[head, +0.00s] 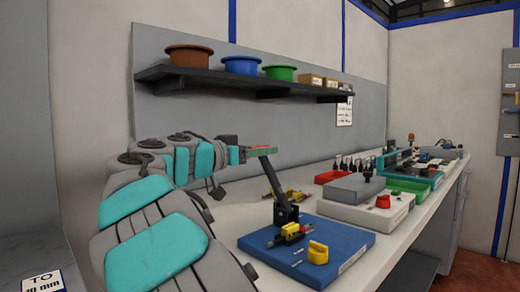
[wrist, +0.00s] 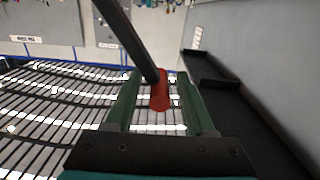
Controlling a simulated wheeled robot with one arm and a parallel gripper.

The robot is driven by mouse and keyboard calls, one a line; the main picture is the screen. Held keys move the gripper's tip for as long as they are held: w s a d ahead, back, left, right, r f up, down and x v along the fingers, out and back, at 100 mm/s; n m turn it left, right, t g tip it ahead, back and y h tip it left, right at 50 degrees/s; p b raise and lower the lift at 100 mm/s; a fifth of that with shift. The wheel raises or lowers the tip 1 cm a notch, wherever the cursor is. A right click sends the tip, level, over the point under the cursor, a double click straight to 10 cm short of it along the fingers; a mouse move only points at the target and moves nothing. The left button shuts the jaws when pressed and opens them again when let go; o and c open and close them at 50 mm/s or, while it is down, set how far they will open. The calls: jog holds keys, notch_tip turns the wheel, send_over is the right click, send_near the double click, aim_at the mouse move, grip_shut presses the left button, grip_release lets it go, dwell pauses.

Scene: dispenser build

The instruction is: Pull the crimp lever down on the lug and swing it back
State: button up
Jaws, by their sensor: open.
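The crimp lever (head: 275,180) is a dark bar rising from a black post on the blue board (head: 345,240), leaning up and left. Its red end grip (wrist: 160,95) lies between the two green fingers of my gripper (wrist: 158,78) in the wrist view. The fingers are apart, with a gap on at least the left side of the grip. In the head view my gripper (head: 262,151) is at the lever's top end. A yellow crimp block (head: 291,231) sits at the lever's foot. I cannot make out the lug inside it.
A yellow arched piece (head: 318,253) and small metal bits lie on the blue board. A grey-and-white box with a red knob (head: 383,201), a red tray (head: 332,177) and a green tray (head: 408,188) stand to the right. A dark shelf (head: 240,80) with coloured bowls hangs above.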

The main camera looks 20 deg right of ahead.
grip_shut()
dwell(0.4)
dwell(1.0)
